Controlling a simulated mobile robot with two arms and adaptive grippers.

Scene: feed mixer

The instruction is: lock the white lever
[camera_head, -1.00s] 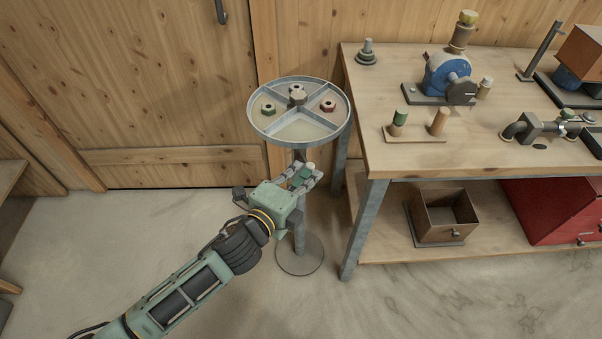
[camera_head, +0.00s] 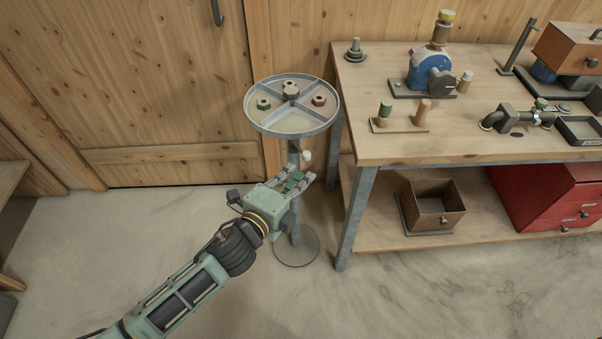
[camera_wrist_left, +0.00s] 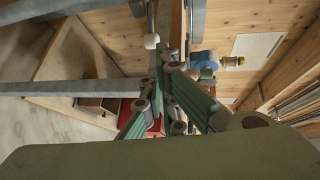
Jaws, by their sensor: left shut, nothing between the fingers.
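The white lever shows as a small white knob (camera_head: 306,155) on the post of the round stand, just below its divided tray (camera_head: 291,132). In the left wrist view the white knob (camera_wrist_left: 151,41) sits at upper middle, on a short metal part of the stand. My left gripper (camera_head: 304,179) is shut and empty, a little below the knob and apart from it, in front of the post. Its green fingers (camera_wrist_left: 173,84) also show in the wrist view, close together. My right gripper is not in view.
A wooden workbench (camera_head: 480,144) stands to the right of the stand, with a blue pump (camera_head: 423,72), pegs and pipe fittings. Its lower shelf holds a brown open box (camera_head: 435,208) and a red drawer box (camera_head: 545,198).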

